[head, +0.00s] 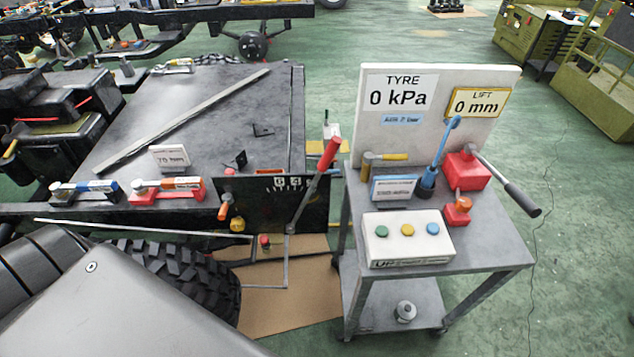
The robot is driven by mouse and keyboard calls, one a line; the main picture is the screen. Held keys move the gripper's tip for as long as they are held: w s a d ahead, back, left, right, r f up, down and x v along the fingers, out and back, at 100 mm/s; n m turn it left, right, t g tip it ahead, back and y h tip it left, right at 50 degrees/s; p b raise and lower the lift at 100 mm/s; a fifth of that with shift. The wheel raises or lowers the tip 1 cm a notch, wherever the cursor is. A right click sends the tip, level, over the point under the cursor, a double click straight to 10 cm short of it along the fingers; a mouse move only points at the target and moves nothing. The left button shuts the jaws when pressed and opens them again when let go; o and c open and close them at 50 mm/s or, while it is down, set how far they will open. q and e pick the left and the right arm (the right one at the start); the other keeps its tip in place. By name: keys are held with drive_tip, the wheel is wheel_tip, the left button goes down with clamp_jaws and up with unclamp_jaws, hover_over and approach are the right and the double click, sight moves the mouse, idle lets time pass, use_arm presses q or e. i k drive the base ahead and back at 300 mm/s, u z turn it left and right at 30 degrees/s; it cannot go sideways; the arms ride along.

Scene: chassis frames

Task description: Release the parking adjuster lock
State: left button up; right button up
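A long lever with a red grip (318,176) leans up and right beside a dark panel (312,213) that carries small white digits and tick marks. An orange-and-yellow handled part (226,207) is at the panel's left end. A small red knob (264,241) sits low, left of the lever's foot, beside a thin metal linkage (286,268). No readable label shows which of these is the parking adjuster lock, and I cannot tell whether it is engaged. Neither of my grippers is in view.
A grey cart (487,257) at the right holds a gauge board (440,132), a three-button box (386,256), a blue tool (430,175) and a red jack (466,172). A dark chassis deck (225,115) is at left, above a tyre (190,275). Green floor is open at right.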

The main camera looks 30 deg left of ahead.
sight(227, 197)
drive_tip(key=u, duration=1.65)
drive_tip(key=k, duration=0.65)
drive_tip(key=z, duration=0.65)
drive_tip(key=i, duration=1.1)
drive_tip(key=u, duration=0.3)
